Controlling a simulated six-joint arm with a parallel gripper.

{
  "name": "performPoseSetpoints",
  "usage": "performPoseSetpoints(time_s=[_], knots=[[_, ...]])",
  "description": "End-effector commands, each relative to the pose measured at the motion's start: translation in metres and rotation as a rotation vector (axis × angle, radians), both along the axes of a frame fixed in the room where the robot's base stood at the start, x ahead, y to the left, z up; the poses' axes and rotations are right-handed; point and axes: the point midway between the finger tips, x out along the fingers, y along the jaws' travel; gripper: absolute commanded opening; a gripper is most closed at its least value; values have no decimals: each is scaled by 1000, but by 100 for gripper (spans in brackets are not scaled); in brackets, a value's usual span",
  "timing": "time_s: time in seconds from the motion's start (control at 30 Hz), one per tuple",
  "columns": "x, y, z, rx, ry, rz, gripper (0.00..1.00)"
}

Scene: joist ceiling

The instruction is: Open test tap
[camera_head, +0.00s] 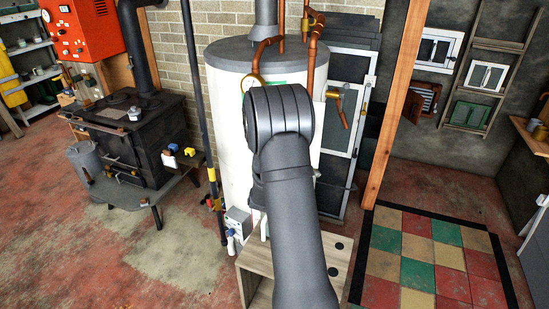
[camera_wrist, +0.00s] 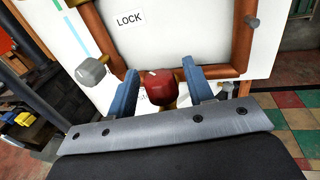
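In the wrist view, a red knob (camera_wrist: 162,90) on a brass fitting sits in front of a white panel (camera_wrist: 190,35). I cannot tell for sure that it is the test tap. My gripper (camera_wrist: 158,74) is open, with one blue finger on each side of the red knob. A narrow gap shows at the left finger; contact at the right finger is unclear. In the camera_head view my arm hides the gripper and the knob, in front of the white tank (camera_head: 230,130).
A grey knob (camera_wrist: 91,71) is left of the fingers. Copper pipe (camera_wrist: 240,45) frames the panel, which bears a LOCK label (camera_wrist: 129,18). A black stove (camera_head: 135,140) stands left of the tank, a wooden post (camera_head: 392,100) right. Chequered floor (camera_head: 425,255) is clear at right.

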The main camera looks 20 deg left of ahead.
Motion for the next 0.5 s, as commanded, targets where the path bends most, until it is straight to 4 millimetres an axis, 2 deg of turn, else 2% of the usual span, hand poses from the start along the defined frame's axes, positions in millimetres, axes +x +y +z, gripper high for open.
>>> performPoseSetpoints(time_s=[0.33, 0.5], knots=[[-3, 0, -1, 0, 2, 0, 50], [-24, -4, -1, -3, 3, 2, 50]])
